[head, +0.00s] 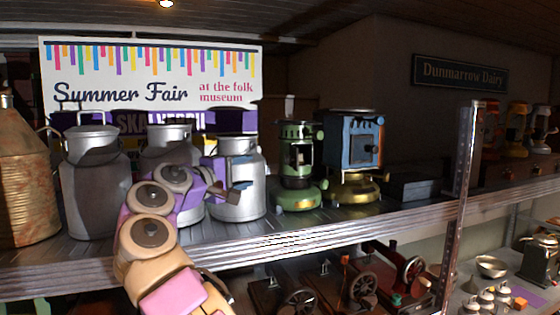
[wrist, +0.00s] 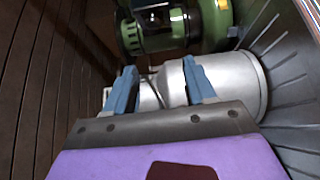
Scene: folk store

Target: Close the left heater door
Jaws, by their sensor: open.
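The left heater (head: 298,168) is the green one, standing on the upper shelf with a dark opening in its front. Whether its door stands open, and how far, is too small to tell. In the wrist view the green heater (wrist: 152,38) is cut off at the top, beyond my fingertips. My gripper (head: 243,180) is in front of the right-hand milk can, left of the green heater and apart from it. In the wrist view my gripper (wrist: 161,75) has its two blue fingers wide apart, with nothing held. The silver can shows behind and between them.
The right-hand milk can (head: 247,199) stands between my arm and the green heater. A blue heater (head: 352,140) with a brass base stands right of it. More cans and a rusty canister (head: 24,185) are left. A metal post (head: 466,150) rises at right.

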